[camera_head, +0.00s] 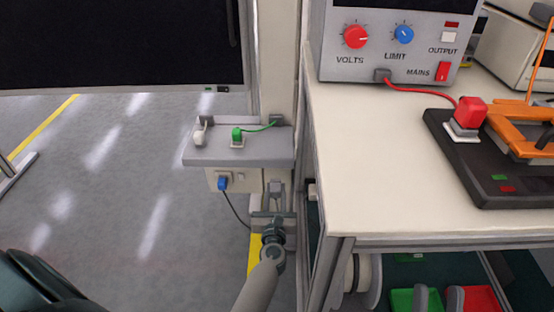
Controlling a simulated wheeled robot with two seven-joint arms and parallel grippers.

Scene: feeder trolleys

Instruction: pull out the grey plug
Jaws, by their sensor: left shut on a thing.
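My left gripper (275,190) is at the right end of a grey shelf, just below its front edge. It is shut on a small grey thing, mostly hidden between the fingers; I cannot tell for sure that it is the grey plug, or whether it is seated or free. On the shelf (263,160) stand a pale, whitish-grey plug (200,136) at the left and a green plug (237,135) with a green cable. A blue plug (223,183) sits in the panel under the shelf, its dark cable hanging down. My right gripper is not in view.
A pale bench (400,165) with a metal frame stands close on the right of my gripper. It carries a power supply (390,40) and a red plug (470,112) beside an orange fixture. A green bin and a red bin stand below. Open floor lies to the left.

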